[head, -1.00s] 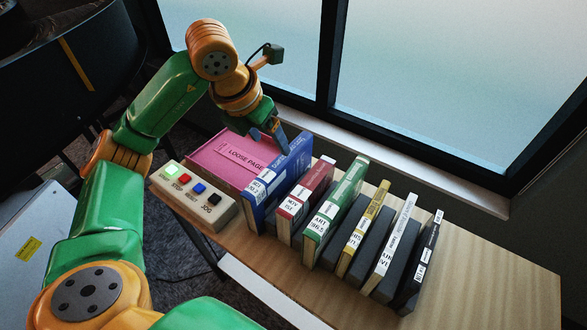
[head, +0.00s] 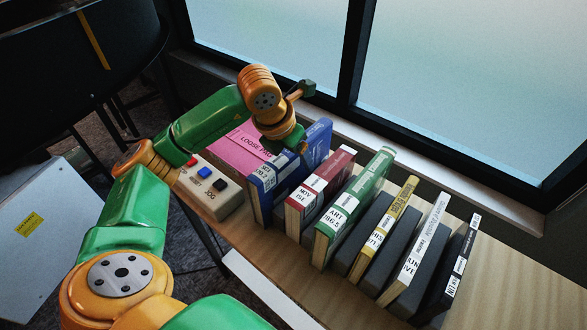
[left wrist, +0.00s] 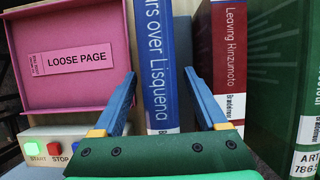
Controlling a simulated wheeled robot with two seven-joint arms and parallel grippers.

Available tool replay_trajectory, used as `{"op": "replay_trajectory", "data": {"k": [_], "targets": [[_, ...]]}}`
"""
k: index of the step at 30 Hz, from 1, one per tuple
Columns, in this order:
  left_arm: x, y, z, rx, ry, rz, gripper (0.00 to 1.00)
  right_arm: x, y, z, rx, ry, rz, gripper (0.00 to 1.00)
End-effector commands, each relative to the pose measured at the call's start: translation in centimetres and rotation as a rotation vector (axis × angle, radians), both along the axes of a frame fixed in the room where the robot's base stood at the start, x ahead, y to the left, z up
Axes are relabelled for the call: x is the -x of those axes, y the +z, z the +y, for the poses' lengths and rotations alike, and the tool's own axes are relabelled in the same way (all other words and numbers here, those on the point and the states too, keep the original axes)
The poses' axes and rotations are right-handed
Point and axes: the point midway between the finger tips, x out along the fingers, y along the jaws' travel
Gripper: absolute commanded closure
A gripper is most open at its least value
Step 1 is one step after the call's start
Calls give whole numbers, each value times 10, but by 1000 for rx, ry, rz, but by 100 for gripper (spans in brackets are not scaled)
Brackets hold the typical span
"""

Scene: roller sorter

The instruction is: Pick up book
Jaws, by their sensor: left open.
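Several books stand upright in a row on a wooden table. The blue book (head: 263,185) is at the left end, then a red book (head: 318,190) and a green book (head: 352,205). My left gripper (head: 292,148) is open above the row by the blue book; in the head view its fingers are mostly hidden. In the left wrist view, my left gripper (left wrist: 165,100) has one finger on each side of the blue book's spine (left wrist: 160,65), with the red book (left wrist: 222,60) just right of the right finger. Contact with the blue book cannot be told. My right gripper is out of view.
A pink tray labelled LOOSE PAGE (left wrist: 75,95) lies left of the blue book. A button box (head: 222,200) stands in front of it. Yellow (head: 385,230), white (head: 418,250) and black (head: 452,270) books stand at the right, with dark dividers between. A window is behind.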

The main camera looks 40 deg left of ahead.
Motion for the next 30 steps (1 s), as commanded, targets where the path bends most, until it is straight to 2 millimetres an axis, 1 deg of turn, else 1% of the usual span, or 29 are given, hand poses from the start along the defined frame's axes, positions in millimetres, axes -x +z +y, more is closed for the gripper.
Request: {"op": "replay_trajectory", "data": {"k": [3, 9, 10, 11, 12, 14, 15, 18, 30], "targets": [[-5, -12, -1, 0, -1, 1, 25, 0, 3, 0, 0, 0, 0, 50], [-6, -15, -1, 0, -2, -2, 25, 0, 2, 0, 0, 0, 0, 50], [-6, -15, -1, 0, -2, -2, 30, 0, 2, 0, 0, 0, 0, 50], [-6, -15, -1, 0, -2, -2, 38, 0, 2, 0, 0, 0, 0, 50], [-6, -15, -1, 0, -2, -2, 49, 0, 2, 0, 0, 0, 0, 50], [-6, -15, -1, 0, -2, -2, 66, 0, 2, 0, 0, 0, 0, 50], [-6, -15, -1, 0, -2, -2, 76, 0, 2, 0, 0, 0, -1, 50], [-6, -14, -1, 1, -1, -2, 100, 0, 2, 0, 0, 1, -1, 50], [-6, -14, -1, 1, -1, -2, 100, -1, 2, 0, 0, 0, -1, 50]]}}
